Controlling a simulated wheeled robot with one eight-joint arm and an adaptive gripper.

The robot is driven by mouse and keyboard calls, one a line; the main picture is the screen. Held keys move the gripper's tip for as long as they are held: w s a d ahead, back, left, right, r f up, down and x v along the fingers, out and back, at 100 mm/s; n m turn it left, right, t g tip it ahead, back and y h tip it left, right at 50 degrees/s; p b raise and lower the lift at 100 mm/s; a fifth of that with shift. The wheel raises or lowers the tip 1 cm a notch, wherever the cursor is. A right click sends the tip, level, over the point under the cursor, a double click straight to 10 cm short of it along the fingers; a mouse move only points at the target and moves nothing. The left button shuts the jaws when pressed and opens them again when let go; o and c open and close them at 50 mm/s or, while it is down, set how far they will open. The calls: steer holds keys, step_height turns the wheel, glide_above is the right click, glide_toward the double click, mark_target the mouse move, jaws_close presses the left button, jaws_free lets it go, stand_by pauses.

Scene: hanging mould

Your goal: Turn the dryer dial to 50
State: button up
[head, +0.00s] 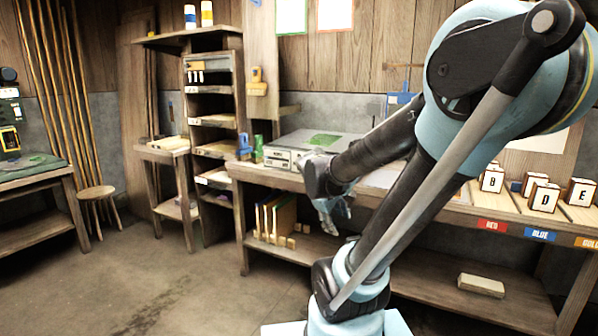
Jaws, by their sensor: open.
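My gripper (332,212) hangs below my forearm in front of the long workbench (240,172), partly hidden by my arm; its fingers are small in this view and look empty. A flat grey unit (325,139) with a green patch on top sits on the bench, behind and above my gripper. Its front panel (280,158) faces the room, and my arm covers its right part. I cannot tell whether this unit is the dryer. No dial or number can be made out.
Lettered blocks (541,196) stand on the bench at the right, above coloured labels. A pale block (480,285) lies on the lower shelf. A shelf tower (213,120), a stool (97,195) and a green-topped table (30,168) stand left. The floor between is clear.

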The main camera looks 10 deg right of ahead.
steer(key=w+a+r+n+t+h, duration=0.1)
steer(key=w+r+n+t+h, duration=0.1)
steer(key=w+n, duration=0.5)
steer(key=w+a+r+n+t+h, duration=0.2)
steer(key=w+n, duration=0.1)
steer(key=w, duration=0.8)
steer(key=w+a+n+t+h, duration=0.2)
steer(key=w+a+n+t, duration=0.5)
steer(key=w+a+n, duration=0.5)
steer(key=w+d+m, duration=0.1)
steer(key=w+d, duration=0.8)
steer(key=w, duration=0.4)
steer(key=shift+w+d+f, duration=0.15)
steer(key=shift+w+d, duration=0.05)
steer(key=shift+w, duration=0.1)
steer(key=c, duration=1.1)
